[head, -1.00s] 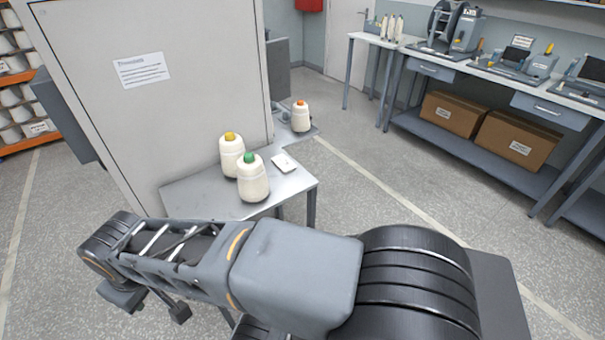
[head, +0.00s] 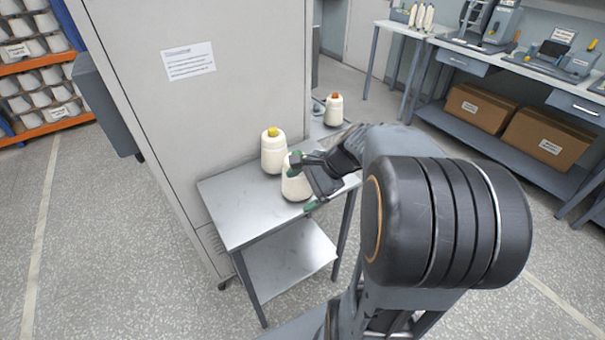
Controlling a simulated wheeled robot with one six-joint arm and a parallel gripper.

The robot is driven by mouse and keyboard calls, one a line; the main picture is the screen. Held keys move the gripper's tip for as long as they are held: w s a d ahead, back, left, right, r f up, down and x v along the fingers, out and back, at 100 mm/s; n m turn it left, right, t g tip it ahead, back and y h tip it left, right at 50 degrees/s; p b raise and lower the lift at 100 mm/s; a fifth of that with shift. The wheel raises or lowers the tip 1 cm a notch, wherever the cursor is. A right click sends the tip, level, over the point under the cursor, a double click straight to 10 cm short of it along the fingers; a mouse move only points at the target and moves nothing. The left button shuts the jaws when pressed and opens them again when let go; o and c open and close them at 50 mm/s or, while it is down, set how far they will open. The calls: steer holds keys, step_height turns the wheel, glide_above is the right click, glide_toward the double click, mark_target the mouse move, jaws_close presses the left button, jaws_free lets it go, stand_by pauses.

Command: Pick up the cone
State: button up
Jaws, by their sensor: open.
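The cone with the yellow top (head: 273,156) stands upright on a small grey metal table (head: 235,208). A second white cone (head: 292,189) stands just in front of it, its top and right side partly hidden by my gripper. The third cone, with an orange top (head: 334,111), stands farther back to the right. My gripper (head: 304,186) is open, with its green-tipped fingers at the front cone, one near its top and one by its lower right. I cannot tell whether they touch it.
A tall grey cabinet (head: 150,100) with a paper notice stands right behind the table. A lower shelf (head: 290,258) under the tabletop is empty. A workbench with boxes (head: 548,140) is at the right. The tabletop's left part is clear.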

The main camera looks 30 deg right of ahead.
steer(key=shift+o, duration=0.5)
steer(key=w+d+r+m+t+y, duration=0.1)
steer(key=w+d+m+t, duration=0.1)
steer(key=d+m, duration=0.3)
steer(key=w+d+m+t, duration=0.2)
steer(key=d+m+t, duration=0.2)
steer(key=d, duration=0.3)
steer(key=shift+w+r+m+y+p, duration=0.3)
steer(key=shift+w+r+m+y, duration=0.1)
steer(key=shift+m, duration=0.4)
steer(key=shift+m+t, duration=0.5)
steer(key=shift+w+d+f+p+x, duration=0.15)
steer(key=shift+p+x, duration=0.1)
steer(key=shift+x, duration=1.9)
steer(key=shift+d+f+p+x, duration=0.15)
steer(key=shift+d+p+x, duration=0.1)
steer(key=shift+x, duration=1.9)
steer(key=shift+w+d+f+p+x, duration=0.15)
steer(key=shift+p+x, duration=0.1)
steer(key=shift+x, duration=1.9)
steer(key=shift+s, duration=0.15)
steer(key=shift+c, duration=0.5)
steer(key=c, duration=1.1)
steer(key=shift+c, duration=0.2)
steer(key=shift+r, duration=0.15)
